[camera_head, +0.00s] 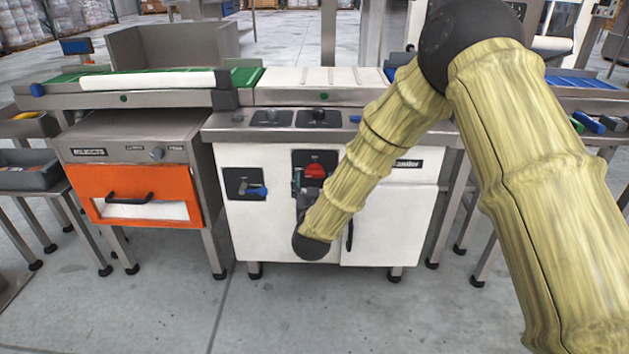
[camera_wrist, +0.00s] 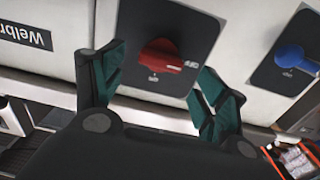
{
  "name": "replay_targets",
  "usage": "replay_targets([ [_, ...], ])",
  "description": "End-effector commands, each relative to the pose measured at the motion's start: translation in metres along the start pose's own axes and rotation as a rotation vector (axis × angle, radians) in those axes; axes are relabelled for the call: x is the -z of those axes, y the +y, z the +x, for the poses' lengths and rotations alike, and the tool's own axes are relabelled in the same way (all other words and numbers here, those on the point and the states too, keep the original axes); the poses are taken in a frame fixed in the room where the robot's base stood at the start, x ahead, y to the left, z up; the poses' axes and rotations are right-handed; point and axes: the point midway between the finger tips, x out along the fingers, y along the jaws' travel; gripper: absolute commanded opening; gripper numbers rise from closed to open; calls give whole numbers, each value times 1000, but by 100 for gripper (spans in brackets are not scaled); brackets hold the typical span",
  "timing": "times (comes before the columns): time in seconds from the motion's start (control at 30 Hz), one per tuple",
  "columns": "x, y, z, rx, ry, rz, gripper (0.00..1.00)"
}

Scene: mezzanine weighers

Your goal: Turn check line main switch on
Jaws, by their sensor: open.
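The main switch is a red rotary knob (camera_head: 315,171) on a black plate on the white front of the check line cabinet (camera_head: 262,225). In the wrist view the red knob (camera_wrist: 160,54) lies between and beyond my open fingers, its handle roughly level across the picture. I cannot tell whether the fingers touch it. My gripper (camera_wrist: 160,85) has green-padded fingers, one on each side of the knob. In the head view my gripper (camera_head: 300,185) is in front of the plate, partly hidden by my arm. The small labels by the knob are too blurred to read.
A blue handle (camera_head: 256,191) on another black plate sits left of the switch; it also shows in the wrist view (camera_wrist: 296,58). A cabinet door with a black handle (camera_head: 349,236) is to the right. An orange-fronted unit (camera_head: 165,186) stands left. The front floor is clear.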

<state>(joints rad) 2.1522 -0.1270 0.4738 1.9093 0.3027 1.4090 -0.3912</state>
Motion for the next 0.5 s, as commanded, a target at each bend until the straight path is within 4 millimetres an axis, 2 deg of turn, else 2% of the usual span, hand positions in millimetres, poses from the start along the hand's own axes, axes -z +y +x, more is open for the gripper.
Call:
replay_targets([
  [0.2,-2,0,27,0,1,1,73],
  [0.5,0,0,39,1,0,0,73],
])
